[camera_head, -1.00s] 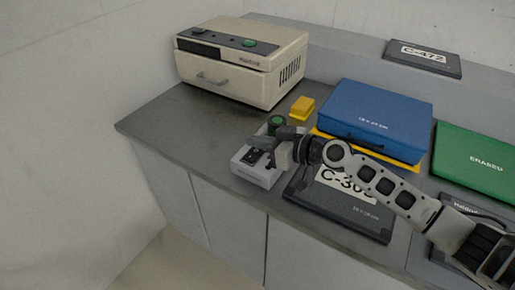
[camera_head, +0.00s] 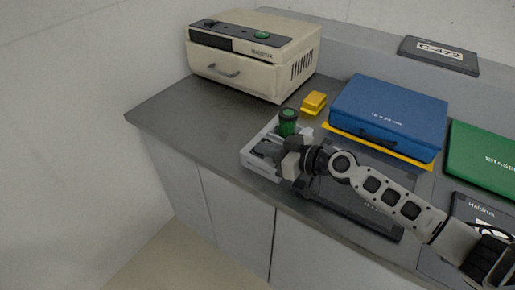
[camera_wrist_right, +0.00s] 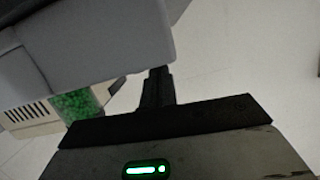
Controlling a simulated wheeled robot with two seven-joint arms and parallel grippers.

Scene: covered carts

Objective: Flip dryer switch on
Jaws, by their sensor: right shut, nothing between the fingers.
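A small light-grey unit (camera_head: 250,163) with an upright cylinder of green beads (camera_head: 288,121) stands near the counter's front edge; I take it to be the dryer. My right gripper (camera_head: 264,147) is shut and empty, with its dark fingers over the unit, beside the cylinder. Gripper and arm hide much of the unit's top. I cannot make out the switch or whether the fingers touch it. In the right wrist view the shut fingers (camera_wrist_right: 156,88) point toward a large grey housing (camera_wrist_right: 100,45), with green beads (camera_wrist_right: 78,103) at the left. My left gripper is not in view.
A beige machine (camera_head: 285,76) with a dark control panel stands behind the unit. A small yellow block (camera_head: 314,102), a blue case (camera_head: 390,112) and a green case (camera_head: 488,158) lie to the right. A dark folder lies under my arm. The counter (camera_head: 190,112) is clear at left.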

